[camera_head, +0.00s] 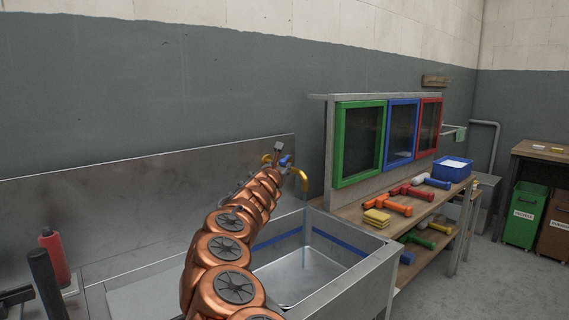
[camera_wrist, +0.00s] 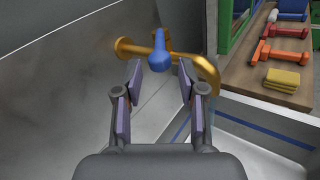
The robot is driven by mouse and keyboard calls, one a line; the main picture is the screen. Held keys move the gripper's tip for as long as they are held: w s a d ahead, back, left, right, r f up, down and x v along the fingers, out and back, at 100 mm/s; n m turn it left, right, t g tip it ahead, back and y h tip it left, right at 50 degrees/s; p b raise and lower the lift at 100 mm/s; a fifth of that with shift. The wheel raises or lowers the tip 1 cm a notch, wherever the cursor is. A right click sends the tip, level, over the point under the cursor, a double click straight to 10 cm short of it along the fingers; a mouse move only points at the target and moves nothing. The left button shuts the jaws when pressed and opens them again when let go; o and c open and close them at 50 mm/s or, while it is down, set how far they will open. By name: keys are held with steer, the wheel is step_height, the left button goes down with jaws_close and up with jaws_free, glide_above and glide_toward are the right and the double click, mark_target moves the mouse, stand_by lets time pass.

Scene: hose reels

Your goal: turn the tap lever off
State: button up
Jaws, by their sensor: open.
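The brass tap (camera_wrist: 200,68) comes out of the metal back panel above the sink and bends down at its spout. Its blue lever (camera_wrist: 158,58) stands on top, pointing toward my gripper in the wrist view. In the head view the tap (camera_head: 301,176) and the blue lever (camera_head: 285,161) show just beyond the end of my copper arm. My gripper (camera_wrist: 159,82) is open, with one finger on each side of the lever's near end. I cannot tell whether either finger touches it. In the head view the gripper is mostly hidden by my arm.
The metal sink (camera_head: 375,262) with a blue stripe lies below the tap. A wooden bench (camera_head: 345,212) with tools and a yellow sponge stack (camera_head: 376,218) stands to the right. A red bottle (camera_head: 54,257) stands at the left. The back panel (camera_head: 150,190) is close behind.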

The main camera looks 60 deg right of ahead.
mark_target(285, 158)
steer(key=shift+w+d+p, duration=0.35)
steer(key=shift+d+p, duration=0.1)
steer(key=shift+d, duration=0.15)
steer(key=shift+d+r+p, duration=0.1)
steer(key=shift+d+p, duration=0.2)
steer(key=shift+d, duration=0.2)
steer(key=shift+w+d, duration=0.35)
steer(key=shift+d, duration=0.05)
steer(key=shift+w+d+p, duration=0.2)
steer(key=shift+d+p, duration=0.2)
steer(key=shift+p, duration=0.05)
steer(key=shift+d, duration=0.45)
steer(key=shift+p+x, duration=0.65)
steer(key=shift+x, duration=0.4)
steer(key=shift+w+d, duration=0.15)
steer(key=shift+w, duration=0.05)
steer(key=shift+d, duration=0.1)
steer(key=shift+c, duration=0.3)
